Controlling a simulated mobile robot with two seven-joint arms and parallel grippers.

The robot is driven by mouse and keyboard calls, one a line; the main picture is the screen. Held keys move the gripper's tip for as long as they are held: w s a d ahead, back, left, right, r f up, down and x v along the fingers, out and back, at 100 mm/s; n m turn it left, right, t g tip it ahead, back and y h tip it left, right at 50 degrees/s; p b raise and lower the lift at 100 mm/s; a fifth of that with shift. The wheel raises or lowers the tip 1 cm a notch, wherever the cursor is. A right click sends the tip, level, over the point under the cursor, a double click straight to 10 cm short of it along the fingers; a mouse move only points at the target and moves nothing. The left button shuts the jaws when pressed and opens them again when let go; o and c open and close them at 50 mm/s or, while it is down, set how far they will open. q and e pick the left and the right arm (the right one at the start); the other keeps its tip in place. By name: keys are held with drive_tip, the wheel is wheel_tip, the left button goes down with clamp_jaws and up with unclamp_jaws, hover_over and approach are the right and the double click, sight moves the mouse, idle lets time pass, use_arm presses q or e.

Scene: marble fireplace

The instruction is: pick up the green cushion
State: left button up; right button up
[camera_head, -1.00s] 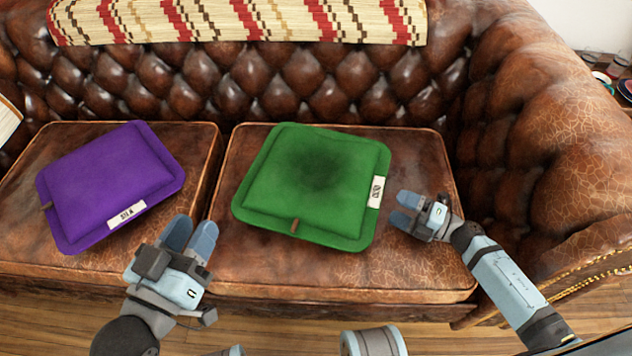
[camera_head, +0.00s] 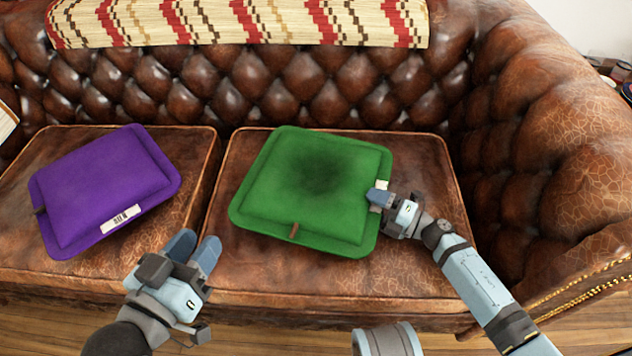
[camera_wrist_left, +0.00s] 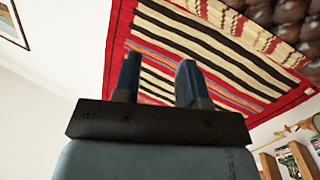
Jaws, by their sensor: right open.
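The green cushion (camera_head: 312,185) lies flat on the right seat of the brown leather sofa. It has a dark patch in its middle, a white label at its right edge and a small brown tab at its front edge. My right gripper (camera_head: 380,197) is at the cushion's right edge, over the label, and partly covers it. It is open; I cannot tell whether its fingers touch the cushion. My left gripper (camera_head: 194,250) is in front of the sofa seats, left of the green cushion and apart from it. Its fingers are spread and empty, also in the left wrist view (camera_wrist_left: 158,82).
A purple cushion (camera_head: 105,188) lies on the left seat. The sofa's tufted backrest (camera_head: 290,85) rises behind, with a striped blanket (camera_head: 250,22) over it. The thick armrest (camera_head: 560,150) stands close on the right. The seat front between the grippers is clear.

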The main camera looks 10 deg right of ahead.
drive_tip(key=c, duration=0.8)
use_arm(q)
drive_tip(key=shift+s, duration=0.1)
use_arm(e)
drive_tip(key=shift+r, duration=0.1)
drive_tip(key=shift+c, duration=0.2)
